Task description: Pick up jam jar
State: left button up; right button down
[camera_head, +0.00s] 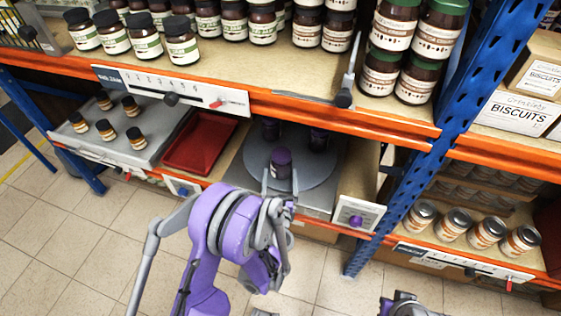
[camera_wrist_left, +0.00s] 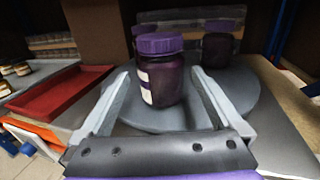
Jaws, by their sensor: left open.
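A dark jam jar with a purple lid and pale label (camera_head: 281,160) stands upright near the front of a round grey turntable (camera_head: 315,178) on the lower shelf. In the left wrist view the jam jar (camera_wrist_left: 163,80) is between the fingers, with gaps on both sides. My left gripper (camera_wrist_left: 159,82) is open around its near side; it also shows in the head view (camera_head: 280,186). Two more purple-lidded jars stand behind, one at right (camera_wrist_left: 218,48) and one at back left, partly hidden (camera_wrist_left: 139,32). Part of my right arm's end (camera_head: 405,306) shows at the bottom edge, its fingers unclear.
A red tray (camera_head: 200,143) lies left of the turntable, then a grey tray with small jars (camera_head: 160,152). The orange-edged upper shelf (camera_head: 330,121) overhangs the turntable. A blue upright (camera_head: 440,137) stands at right. The tiled floor is clear.

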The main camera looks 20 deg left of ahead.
pick_arm(q)
jog(key=shift+f+x, duration=0.2)
jog(key=shift+x, duration=1.35)
jog(key=shift+f+x, duration=0.2)
jog(key=shift+x, duration=1.35)
jog(key=shift+d, duration=0.1)
grip_shut()
